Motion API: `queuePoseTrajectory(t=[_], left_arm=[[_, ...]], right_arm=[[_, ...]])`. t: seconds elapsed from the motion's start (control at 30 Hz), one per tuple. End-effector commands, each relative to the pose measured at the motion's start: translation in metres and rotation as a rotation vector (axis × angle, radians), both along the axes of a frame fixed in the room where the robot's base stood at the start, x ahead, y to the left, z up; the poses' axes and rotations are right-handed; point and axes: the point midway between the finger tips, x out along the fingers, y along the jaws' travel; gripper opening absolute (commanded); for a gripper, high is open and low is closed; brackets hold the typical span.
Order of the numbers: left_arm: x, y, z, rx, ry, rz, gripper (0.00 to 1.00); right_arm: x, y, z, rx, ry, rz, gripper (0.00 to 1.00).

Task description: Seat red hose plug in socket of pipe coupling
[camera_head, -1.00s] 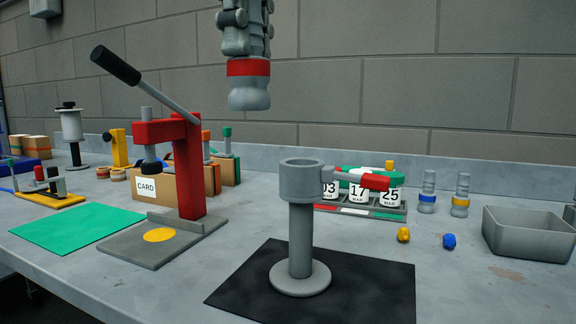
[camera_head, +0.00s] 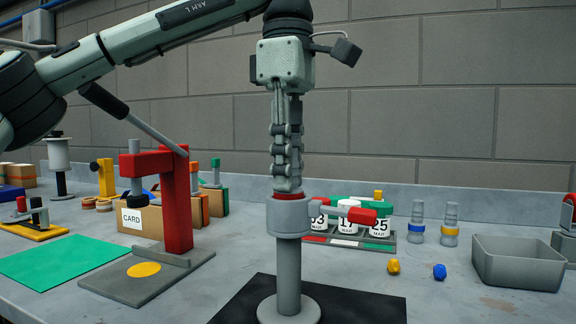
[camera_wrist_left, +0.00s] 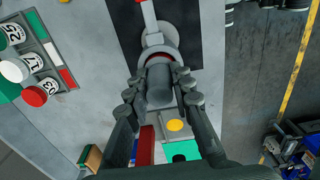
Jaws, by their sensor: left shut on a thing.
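The red hose plug (camera_head: 291,195) is upright at the mouth of the grey pipe coupling (camera_head: 288,220). Only its red band shows above the rim; its grey lower end is hidden inside the socket. My left gripper (camera_head: 287,186) points straight down over the coupling and is shut on the plug. In the left wrist view the fingers (camera_wrist_left: 159,78) close on both sides of the plug's grey body (camera_wrist_left: 160,88), with the coupling rim (camera_wrist_left: 157,49) around it. How deep the plug sits cannot be told. My right gripper is not in view.
The coupling's red-handled lever (camera_head: 362,216) sticks out right, before a rack of dated jars (camera_head: 350,240). A red press (camera_head: 177,200) stands left. A grey bin (camera_head: 518,262), two banded plugs and two small caps lie right. A black mat (camera_head: 375,306) lies under the stand.

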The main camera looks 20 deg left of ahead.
Motion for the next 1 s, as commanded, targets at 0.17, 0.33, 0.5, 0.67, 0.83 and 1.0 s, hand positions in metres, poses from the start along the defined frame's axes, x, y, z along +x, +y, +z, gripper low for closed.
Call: queuePoseTrajectory(t=[0.17,0.33,0.5,0.67,0.83,1.0], left_arm=[[0.0,0.0,0.0,-0.001,-0.002,0.0,0.0],[0.0,0.0,-0.002,0.0,-0.001,-0.001,0.0],[0.0,0.0,-0.003,0.0,-0.001,0.0,0.36],[0.0,0.0,-0.003,0.0,-0.001,0.0,0.43],[0.0,0.0,-0.002,0.0,-0.001,0.0,0.43],[0.0,0.0,0.008,0.003,-0.004,0.002,0.43]], right_arm=[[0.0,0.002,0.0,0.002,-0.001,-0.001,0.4],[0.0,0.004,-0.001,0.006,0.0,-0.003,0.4],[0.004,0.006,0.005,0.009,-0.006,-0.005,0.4],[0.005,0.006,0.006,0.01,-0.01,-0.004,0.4],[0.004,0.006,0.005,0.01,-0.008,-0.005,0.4],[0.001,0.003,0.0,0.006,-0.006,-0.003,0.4]])
